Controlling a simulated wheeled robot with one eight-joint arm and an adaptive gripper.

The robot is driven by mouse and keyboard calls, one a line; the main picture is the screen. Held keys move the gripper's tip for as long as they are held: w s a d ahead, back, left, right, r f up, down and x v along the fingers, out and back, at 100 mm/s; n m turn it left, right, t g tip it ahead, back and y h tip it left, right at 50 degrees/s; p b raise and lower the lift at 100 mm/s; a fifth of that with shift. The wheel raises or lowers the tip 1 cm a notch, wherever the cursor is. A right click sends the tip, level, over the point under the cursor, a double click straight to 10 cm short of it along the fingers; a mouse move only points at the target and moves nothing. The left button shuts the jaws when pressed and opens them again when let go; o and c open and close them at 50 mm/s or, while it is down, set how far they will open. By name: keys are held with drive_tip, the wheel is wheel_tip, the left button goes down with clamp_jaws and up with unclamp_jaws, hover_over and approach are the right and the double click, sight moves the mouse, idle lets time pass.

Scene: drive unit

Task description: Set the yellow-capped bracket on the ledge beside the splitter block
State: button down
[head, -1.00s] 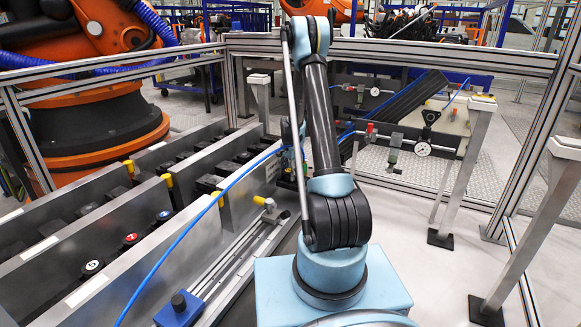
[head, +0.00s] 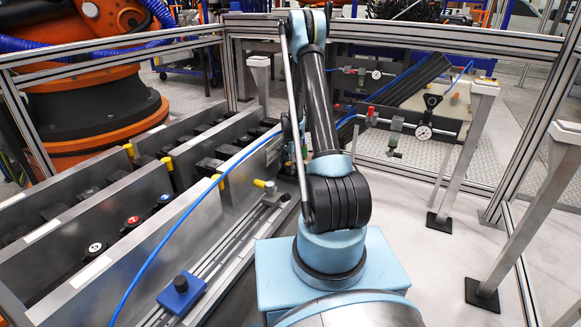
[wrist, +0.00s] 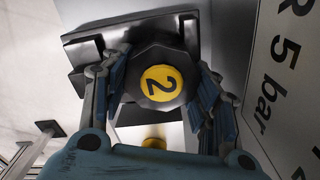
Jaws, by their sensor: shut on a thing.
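The yellow-capped bracket (wrist: 159,84) fills the middle of the wrist view. It shows a dark faceted knob with a round yellow cap marked 2, and a dark grey body appears behind it. My gripper (wrist: 160,96) is shut on the knob, with a finger on each side. In the head view my gripper is mostly hidden behind my own arm, near the end of the grey bins. I cannot tell the splitter block or the ledge for certain in either view. I cannot tell whether the bracket touches anything beneath it.
A panel marked "R 5 bar" (wrist: 284,75) stands close on the right in the wrist view. Grey bins with metal dividers (head: 115,230) hold several numbered black knobs on the left. A blue hose (head: 180,225) crosses them. A gauge (head: 423,132) and posts (head: 473,135) stand right.

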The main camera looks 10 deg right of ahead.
drive_tip(key=c, duration=0.9)
unclamp_jaws()
drive_tip(key=shift+r, duration=0.1)
